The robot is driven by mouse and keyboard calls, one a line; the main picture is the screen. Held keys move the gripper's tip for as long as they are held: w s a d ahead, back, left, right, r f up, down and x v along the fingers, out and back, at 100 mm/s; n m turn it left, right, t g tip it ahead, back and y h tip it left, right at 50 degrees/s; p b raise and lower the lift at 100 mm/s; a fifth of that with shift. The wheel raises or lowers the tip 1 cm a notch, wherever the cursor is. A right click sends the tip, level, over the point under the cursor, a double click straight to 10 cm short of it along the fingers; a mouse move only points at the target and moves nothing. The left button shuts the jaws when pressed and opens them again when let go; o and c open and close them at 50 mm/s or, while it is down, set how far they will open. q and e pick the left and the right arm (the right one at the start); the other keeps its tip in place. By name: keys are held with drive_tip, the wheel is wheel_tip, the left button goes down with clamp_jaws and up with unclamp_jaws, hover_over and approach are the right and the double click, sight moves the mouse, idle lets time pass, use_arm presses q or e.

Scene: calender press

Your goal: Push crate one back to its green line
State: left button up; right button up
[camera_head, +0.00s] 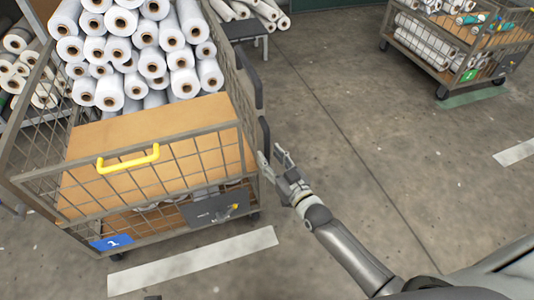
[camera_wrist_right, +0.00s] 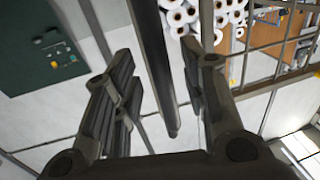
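Crate one (camera_head: 148,190) is a wire-mesh cart on wheels with a blue label reading 1 (camera_head: 111,242), at the left in the head view. It holds many white rolls and a brown board, and has a yellow handle (camera_head: 128,159) at its near side. A dark upright bar (camera_head: 265,137) is on its right side. My right gripper (camera_head: 276,165) is beside that side. In the right wrist view its fingers (camera_wrist_right: 160,85) are apart, with a dark bar (camera_wrist_right: 155,70) between them; contact cannot be told. I see no green line by crate one. My left gripper is not in view.
A white floor line (camera_head: 195,262) lies in front of crate one. Another cart (camera_head: 455,55) with a green label stands at the far right, by a green line (camera_head: 472,97). A second white line (camera_head: 516,152) lies nearer. The floor between the carts is clear.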

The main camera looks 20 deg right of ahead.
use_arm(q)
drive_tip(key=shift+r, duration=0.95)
use_arm(e)
drive_tip(key=shift+x, duration=1.4)
clamp_jaws()
